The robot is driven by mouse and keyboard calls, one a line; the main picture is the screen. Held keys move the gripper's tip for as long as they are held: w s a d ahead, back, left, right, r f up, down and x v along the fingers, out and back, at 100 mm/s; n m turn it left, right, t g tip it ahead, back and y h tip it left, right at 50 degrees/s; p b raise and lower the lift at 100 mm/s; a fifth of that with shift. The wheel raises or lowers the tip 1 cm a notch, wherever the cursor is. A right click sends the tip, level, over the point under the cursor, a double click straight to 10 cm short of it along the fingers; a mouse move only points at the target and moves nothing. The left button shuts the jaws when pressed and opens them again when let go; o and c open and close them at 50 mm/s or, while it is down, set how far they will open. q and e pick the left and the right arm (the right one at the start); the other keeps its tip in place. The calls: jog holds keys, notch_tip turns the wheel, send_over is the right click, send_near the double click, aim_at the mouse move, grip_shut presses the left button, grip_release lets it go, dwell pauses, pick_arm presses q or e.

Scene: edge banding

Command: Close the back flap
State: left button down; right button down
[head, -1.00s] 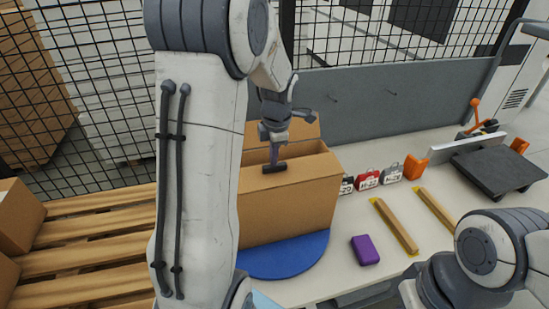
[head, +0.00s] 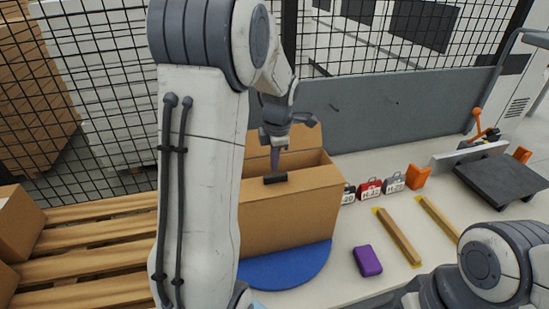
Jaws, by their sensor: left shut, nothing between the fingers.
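A brown cardboard box (head: 290,220) stands on a round blue plate (head: 292,268) on the table. Its back flap (head: 312,136) stands up along the far side, leaning back. The near part of the top looks covered by a flap (head: 308,183), with a gap between it and the back flap. My left gripper (head: 275,178) points down over the top of the box, at its near part. It is shut and empty; I cannot tell whether it touches the cardboard. My left arm hides the left end of the box. My right gripper is out of view; only its arm shows at lower right.
A purple block (head: 367,260) and two wooden strips (head: 398,236) lie right of the box. Small tags, red (head: 369,189) and grey (head: 394,183), stand behind them. A dark platform scale (head: 505,178) is far right. A grey panel (head: 400,105) and mesh fence close off the back.

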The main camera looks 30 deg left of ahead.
pick_arm(q)
notch_tip(320, 180, up, 5)
jog(key=p, duration=0.3)
jog(key=shift+p, duration=0.3)
jog(key=b, duration=0.2)
notch_tip(320, 180, up, 9)
jog(key=b, duration=0.2)
send_over(274, 174)
jog(key=s+d+f+m+h+b, duration=0.1)
jog(key=s+d+f+m+b, duration=0.15)
jog(key=d+f+m, duration=0.45)
jog(key=s+d+f+m+h+b, duration=0.1)
jog(key=s+d+f+m+b, duration=0.2)
jog(key=d+m, duration=0.75)
jog(key=s+d+f+m+b, duration=0.1)
jog(key=s+d+f+m, duration=0.2)
jog(key=s+f+m, duration=0.1)
jog(key=s+d+f+m+g+b, duration=0.1)
jog(key=s+d+f+m, duration=0.3)
jog(key=s+m, duration=0.3)
jog(key=s+d+f+m+b, duration=0.1)
jog(key=s+d+f+m, duration=0.3)
jog(key=s+m, duration=0.2)
jog(key=shift+s+d+h+b, duration=0.2)
jog(key=shift+s+h+b, duration=0.15)
jog(key=shift+s, duration=0.7)
jog(key=shift+m, duration=0.25)
